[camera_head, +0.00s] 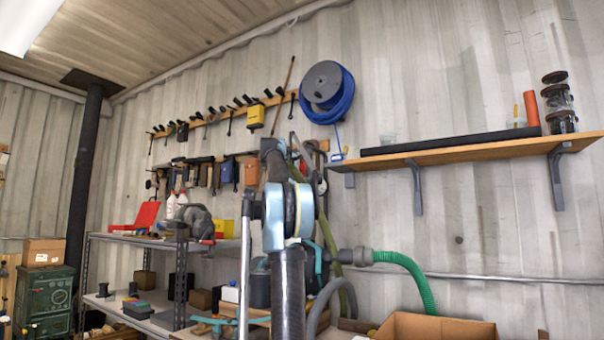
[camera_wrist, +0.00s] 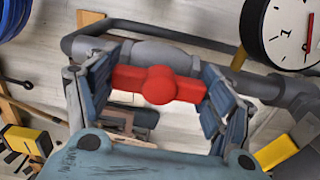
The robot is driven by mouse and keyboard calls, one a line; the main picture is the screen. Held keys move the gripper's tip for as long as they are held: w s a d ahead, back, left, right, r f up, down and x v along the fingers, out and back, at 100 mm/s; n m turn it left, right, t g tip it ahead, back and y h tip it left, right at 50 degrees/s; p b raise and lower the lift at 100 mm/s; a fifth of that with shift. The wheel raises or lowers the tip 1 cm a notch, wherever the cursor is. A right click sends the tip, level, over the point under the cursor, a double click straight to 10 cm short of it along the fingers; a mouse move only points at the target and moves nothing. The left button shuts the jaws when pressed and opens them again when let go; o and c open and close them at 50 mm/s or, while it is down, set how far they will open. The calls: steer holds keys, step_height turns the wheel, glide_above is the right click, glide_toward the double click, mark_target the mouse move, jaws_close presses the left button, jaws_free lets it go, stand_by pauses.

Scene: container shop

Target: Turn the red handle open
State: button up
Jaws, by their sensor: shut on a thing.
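The red handle (camera_wrist: 186,89) is a bar with a round hub, seen in the middle of the wrist view. It lies roughly level across the picture, tilted slightly down to the right. My gripper (camera_wrist: 155,84) is shut on it, with one dark blue-grey finger pad at each end of the bar. A grey pipe (camera_wrist: 165,52) with a thicker body runs just behind the handle. In the head view my own arm stands in front of this part of the wall, and I cannot make out the handle or the fingertips clearly there.
A wooden shelf (camera_head: 470,152) on brackets is right of my arm. A green hose (camera_head: 415,275) runs below it. A metal rack (camera_head: 125,240) stands left.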

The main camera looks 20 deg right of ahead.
steer(key=shift+f, duration=0.15)
steer(key=o, duration=1.1)
steer(key=shift+c, duration=0.2)
steer(key=v, duration=0.7)
steer(key=shift+a, duration=0.2)
steer(key=shift+s, duration=0.1)
